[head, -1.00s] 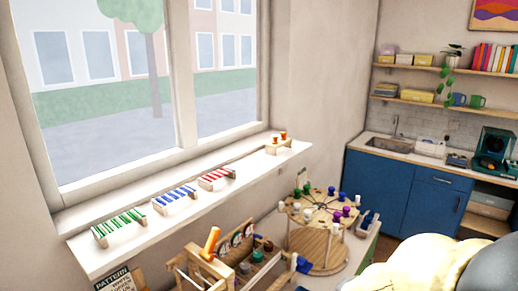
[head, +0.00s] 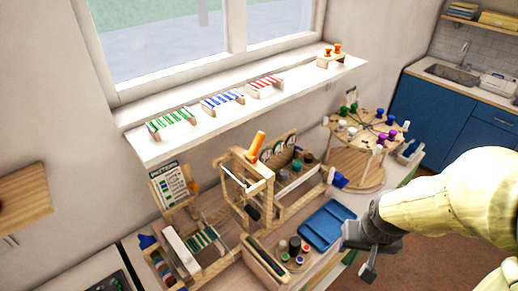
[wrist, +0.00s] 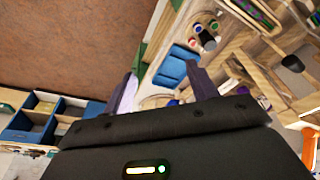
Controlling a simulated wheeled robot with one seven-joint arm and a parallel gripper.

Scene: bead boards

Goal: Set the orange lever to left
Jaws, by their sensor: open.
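The orange lever (head: 256,146) stands on top of a wooden frame (head: 262,186) in the middle of the head view. Its upper end leans slightly to the right. My gripper (head: 357,256) is to the right of the frame and well apart from the lever, near the front of the bench. Its fingers also show in the wrist view (wrist: 164,90), spread apart with nothing held between them. An orange piece at the right edge of the wrist view may be the lever, but I cannot tell for sure.
A blue tray (head: 326,224) lies on the bench between the frame and my gripper. A round wooden stand (head: 352,165) with coloured pegs is behind. A pattern card (head: 172,186) and a small loom (head: 190,250) stand left. The windowsill (head: 160,148) holds striped bead racks.

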